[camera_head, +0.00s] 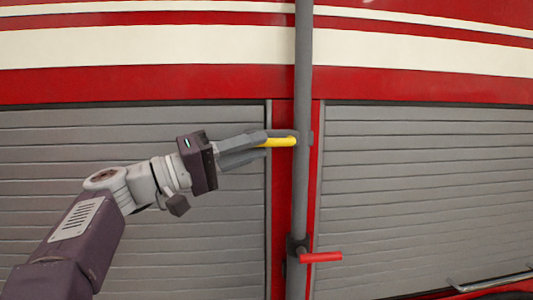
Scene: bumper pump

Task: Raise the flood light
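A grey vertical pole (302,200) stands in front of the red vehicle body. A yellow handle (281,142) sticks out to the left from its upper part. A red handle (320,257) sticks out to the right from a dark clamp (297,244) lower on the pole. My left gripper (266,143) comes in from the left, its two grey fingers close above and below the yellow handle's outer end; it looks shut on it. The top of the pole and the flood light are outside the view. My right gripper is not in view.
Grey roller shutters, left (60,150) and right (430,180), lie behind the pole. White stripes cross the red body above. A metal rail (490,282) shows at the lower right.

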